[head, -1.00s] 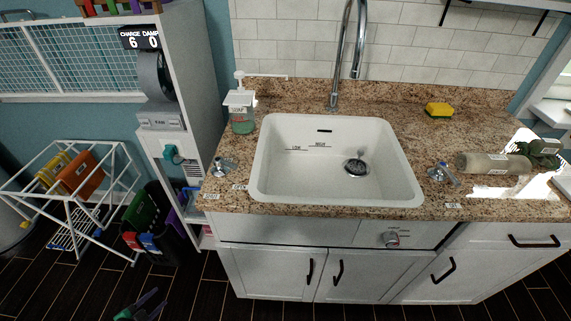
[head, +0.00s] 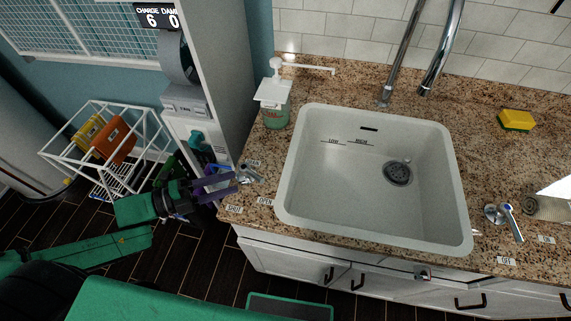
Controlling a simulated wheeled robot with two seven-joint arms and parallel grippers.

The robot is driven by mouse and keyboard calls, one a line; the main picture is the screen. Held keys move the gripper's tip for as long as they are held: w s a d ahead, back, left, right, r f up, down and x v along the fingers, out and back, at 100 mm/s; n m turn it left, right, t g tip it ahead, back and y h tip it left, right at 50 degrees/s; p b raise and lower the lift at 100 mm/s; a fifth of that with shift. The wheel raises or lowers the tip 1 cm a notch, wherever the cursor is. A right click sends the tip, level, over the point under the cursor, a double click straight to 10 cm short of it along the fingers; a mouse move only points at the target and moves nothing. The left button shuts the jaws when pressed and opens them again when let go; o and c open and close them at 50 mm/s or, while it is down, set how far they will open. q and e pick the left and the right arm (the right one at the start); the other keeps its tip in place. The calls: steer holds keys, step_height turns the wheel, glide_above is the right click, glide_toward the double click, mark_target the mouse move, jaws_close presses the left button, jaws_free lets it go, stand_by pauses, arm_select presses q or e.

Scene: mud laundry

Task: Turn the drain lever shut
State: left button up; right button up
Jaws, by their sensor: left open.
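A small chrome lever (head: 249,173) stands on the granite counter at the left of the white sink (head: 283,190). Small labels lie on the counter in front of it; one seems to read OPEN. My left gripper (head: 236,182) has green links and purple fingers. It is open, at the counter's left edge, its fingertips close beside the lever. I cannot tell whether they touch it. The fingers partly overlap the lever's left side. The sink's dark round drain (head: 397,172) is uncovered to view, and the basin looks empty. My right gripper is out of view.
A soap dispenser (head: 276,108) stands behind the lever. A tall faucet (head: 385,95) rises behind the sink. A second, blue-marked lever (head: 507,219) and a yellow sponge (head: 516,120) are at right. A white shelf unit and drying rack (head: 60,152) stand left.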

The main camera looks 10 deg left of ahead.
mark_target(253, 176)
arm_select(q)
steer(key=shift+w+d+f+h+b, duration=0.2)
steer(key=shift+w+h+b, duration=0.15)
steer(key=shift+b, duration=0.15)
steer(key=shift+x, duration=1)
steer(key=x, duration=0.7)
steer(key=shift+d+r+p, duration=0.15)
steer(key=shift+p, duration=0.15)
steer(key=shift+w+d, duration=0.2)
steer(key=shift+d, duration=0.1)
steer(key=shift+f, duration=0.2)
steer(key=shift+d, duration=0.1)
steer(key=shift+c, duration=0.6)
jaws_close()
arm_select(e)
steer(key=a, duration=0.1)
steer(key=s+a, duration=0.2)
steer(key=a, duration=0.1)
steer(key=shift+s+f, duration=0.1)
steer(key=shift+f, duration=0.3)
